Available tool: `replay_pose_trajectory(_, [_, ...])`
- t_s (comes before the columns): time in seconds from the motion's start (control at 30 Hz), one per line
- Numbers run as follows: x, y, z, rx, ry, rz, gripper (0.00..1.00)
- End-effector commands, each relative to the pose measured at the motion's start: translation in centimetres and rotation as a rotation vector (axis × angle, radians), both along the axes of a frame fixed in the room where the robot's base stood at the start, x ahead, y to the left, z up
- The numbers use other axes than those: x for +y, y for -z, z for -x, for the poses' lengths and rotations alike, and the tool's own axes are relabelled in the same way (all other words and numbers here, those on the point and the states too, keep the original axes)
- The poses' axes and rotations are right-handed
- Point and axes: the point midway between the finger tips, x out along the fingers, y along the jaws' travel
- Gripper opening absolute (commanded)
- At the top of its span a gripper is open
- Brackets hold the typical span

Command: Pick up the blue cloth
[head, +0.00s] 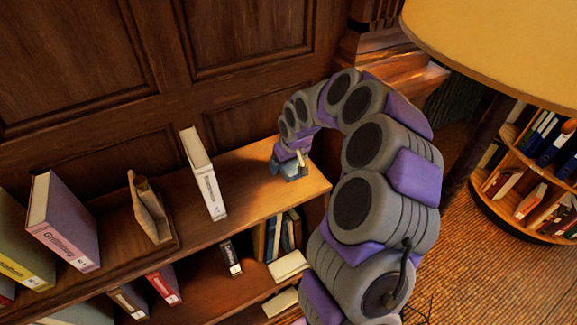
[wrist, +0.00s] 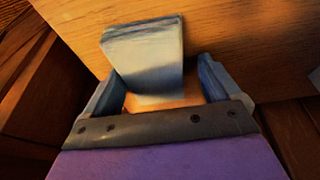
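The blue cloth shows in the wrist view (wrist: 143,50) as a pale blue-grey folded piece on the wooden shelf top, in front of and between my gripper's fingers. My gripper (wrist: 160,75) has its two blue-grey fingers spread, one on each side of the cloth's near end.
The wooden bookshelf (head: 245,190) has a standing white book (head: 203,175), a brown holder (head: 150,207) and a purple book (head: 62,222) to the left. Panelled wall (head: 240,40) rises behind. A lampshade (head: 500,45) and round bookcase (head: 530,190) stand right.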

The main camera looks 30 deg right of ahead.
Motion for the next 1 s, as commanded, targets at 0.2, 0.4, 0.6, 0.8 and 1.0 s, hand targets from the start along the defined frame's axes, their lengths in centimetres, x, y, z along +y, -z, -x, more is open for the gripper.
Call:
replay_pose_trajectory(0.2, [-0.5, 0.1, 0.1, -0.002, -0.001, -0.007, 0.7])
replay_pose_trajectory(0.4, [-0.8, 0.1, 0.1, -0.003, 0.0, -0.01, 0.51])
replay_pose_trajectory(0.6, [-0.4, 0.1, 0.1, -0.001, -0.001, -0.006, 0.43])
replay_pose_trajectory(0.8, [-0.2, -0.1, 0.1, 0.0, -0.001, -0.005, 0.43])
replay_pose_trajectory(1.0, [-0.5, -1.6, 0.0, -0.004, 0.0, -0.005, 0.43])
